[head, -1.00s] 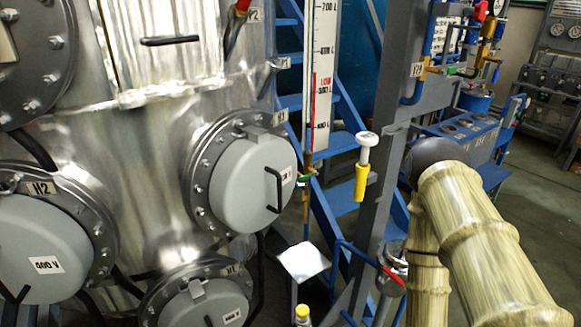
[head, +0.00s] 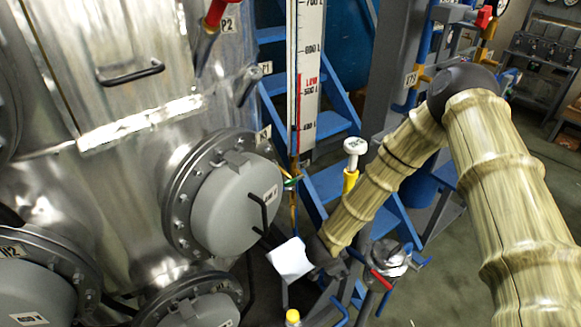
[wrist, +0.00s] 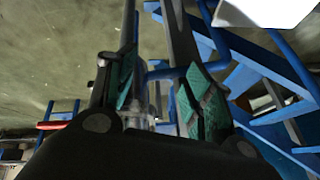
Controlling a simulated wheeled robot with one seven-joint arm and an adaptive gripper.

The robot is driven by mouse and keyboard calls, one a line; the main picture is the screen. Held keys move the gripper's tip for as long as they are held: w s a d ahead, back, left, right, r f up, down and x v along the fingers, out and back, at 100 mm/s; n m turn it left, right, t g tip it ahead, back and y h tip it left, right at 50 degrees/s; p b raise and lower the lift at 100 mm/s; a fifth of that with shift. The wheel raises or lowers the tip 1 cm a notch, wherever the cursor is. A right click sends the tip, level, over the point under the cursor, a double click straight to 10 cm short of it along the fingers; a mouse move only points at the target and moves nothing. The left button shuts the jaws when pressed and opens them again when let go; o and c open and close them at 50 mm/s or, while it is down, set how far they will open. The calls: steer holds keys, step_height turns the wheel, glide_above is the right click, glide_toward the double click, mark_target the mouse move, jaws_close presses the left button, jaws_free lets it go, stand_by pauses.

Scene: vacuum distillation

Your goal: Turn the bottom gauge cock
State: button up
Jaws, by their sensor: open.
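The level gauge (head: 307,80) is a tall white scale with a red low mark. At its lower end is the bottom gauge cock (head: 292,183), a small brass fitting with a green part, beside the grey round hatch cover. My gripper (head: 330,265) is below and to the right of the cock, apart from it, at the end of my patterned arm. In the wrist view my gripper (wrist: 160,92) has its two green-padded fingers spread with nothing held between them. The cock cannot be made out in the wrist view.
The hatch cover (head: 235,205) with its black handle stands left of the cock. A white plate (head: 289,259) is close left of my gripper. A white-topped yellow fitting (head: 354,148), blue stairs (head: 340,185) and a red-handled valve (head: 381,279) crowd the right side.

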steer(key=w+a+r+m+g+p, duration=0.1)
steer(key=w+a+r+m+p, duration=0.15)
steer(key=w+r+m, duration=0.4)
steer(key=w+a+r+m+g+p, duration=0.1)
steer(key=w+a+r+p, duration=0.2)
steer(key=r, duration=0.6)
steer(key=m+g+y+p, duration=0.2)
steer(key=m+y, duration=0.2)
steer(key=m, duration=0.3)
glide_toward(291, 180)
step_height(291, 180, down, 9)
steer(key=p, duration=0.4)
steer(key=shift+w+r, duration=0.1)
steer(key=shift+r, duration=0.05)
